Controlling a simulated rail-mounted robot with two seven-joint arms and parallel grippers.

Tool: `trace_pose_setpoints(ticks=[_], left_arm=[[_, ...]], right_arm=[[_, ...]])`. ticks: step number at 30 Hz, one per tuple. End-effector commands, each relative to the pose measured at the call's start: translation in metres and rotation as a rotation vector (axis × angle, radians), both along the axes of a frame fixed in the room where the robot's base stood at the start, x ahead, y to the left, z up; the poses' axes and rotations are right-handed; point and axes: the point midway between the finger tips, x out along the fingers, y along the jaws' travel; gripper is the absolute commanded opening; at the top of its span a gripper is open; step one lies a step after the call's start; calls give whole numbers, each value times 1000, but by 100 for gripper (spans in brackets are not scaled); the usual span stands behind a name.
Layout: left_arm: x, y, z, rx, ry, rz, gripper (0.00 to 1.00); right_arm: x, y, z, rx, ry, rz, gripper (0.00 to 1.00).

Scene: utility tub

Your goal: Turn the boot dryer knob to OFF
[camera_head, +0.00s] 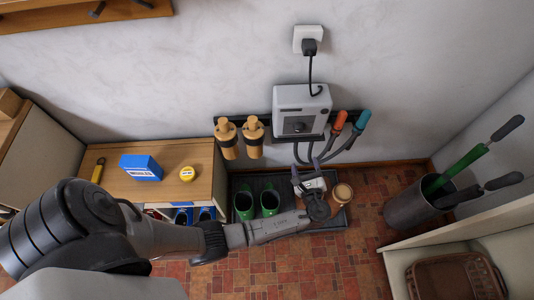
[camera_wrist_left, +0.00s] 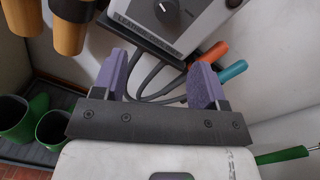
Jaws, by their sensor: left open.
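The boot dryer (camera_head: 302,98) is a white box on the wall above a dark rail. Its round dark knob (camera_head: 299,127) sits low on the front face. The knob also shows at the top of the left wrist view (camera_wrist_left: 167,12), with a pale pointer line; its setting marks are too small to read. My left gripper (camera_head: 306,168) is open and empty, below the dryer and apart from it. Its two purple fingers (camera_wrist_left: 160,72) are spread, with the dark hoses behind them. My right gripper is in neither view.
Orange and teal-tipped nozzles (camera_head: 339,122) hang right of the dryer, and tan boot forms (camera_head: 227,137) hang left. Green boots (camera_head: 244,205) stand in the dark tray below. A grey bin (camera_head: 407,211) holds long-handled tools. A plug (camera_head: 309,47) and cord run above the dryer.

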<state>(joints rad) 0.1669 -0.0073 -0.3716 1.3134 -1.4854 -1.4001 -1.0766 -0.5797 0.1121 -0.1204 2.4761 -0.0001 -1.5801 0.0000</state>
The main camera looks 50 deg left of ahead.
Motion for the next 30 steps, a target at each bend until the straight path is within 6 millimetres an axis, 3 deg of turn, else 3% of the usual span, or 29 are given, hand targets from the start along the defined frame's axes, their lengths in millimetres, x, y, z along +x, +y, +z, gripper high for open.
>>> trace_pose_setpoints(ticks=[1, 3, 30], left_arm=[[-5, 2, 16, -32, -12, 9, 66], [-12, 5, 23, -83, -28, 22, 66], [-99, 23, 125, -680, -245, 242, 66]], right_arm=[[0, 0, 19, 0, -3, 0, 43], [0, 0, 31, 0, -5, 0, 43], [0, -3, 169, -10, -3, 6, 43]])
